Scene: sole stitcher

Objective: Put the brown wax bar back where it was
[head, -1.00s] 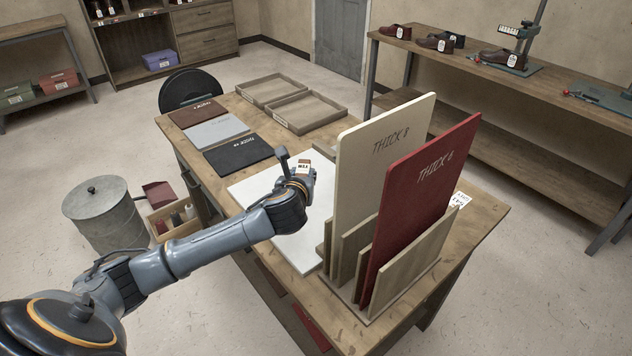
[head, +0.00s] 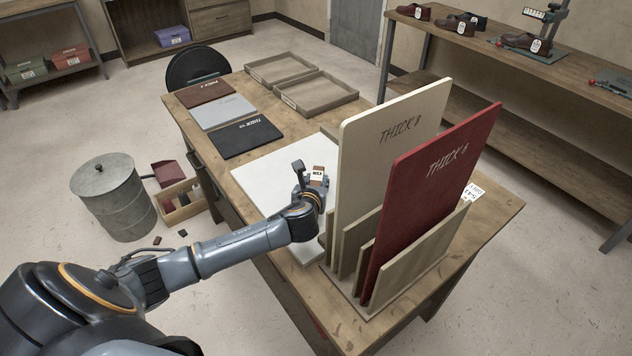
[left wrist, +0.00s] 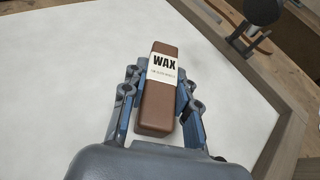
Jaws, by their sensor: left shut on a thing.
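The brown wax bar (left wrist: 157,104) has a white label reading "WAX". My left gripper (left wrist: 160,95) is shut on it, with a finger along each side, above the white board. In the head view the bar (head: 318,171) shows at the tip of my left gripper (head: 312,182), over the white board (head: 262,170) on the wooden table (head: 482,222). Whether the bar touches the board cannot be told. A wooden crate (head: 187,208) with several small items stands on the floor left of the table. My right gripper is not in view.
A rack (head: 412,272) holding tall cream (head: 385,150) and red (head: 435,185) sheets stands close right of my left gripper. Three sheets and two empty trays (head: 318,92) lie farther back. A metal drum (head: 113,200) stands beside the crate. Small dark pieces lie on the floor.

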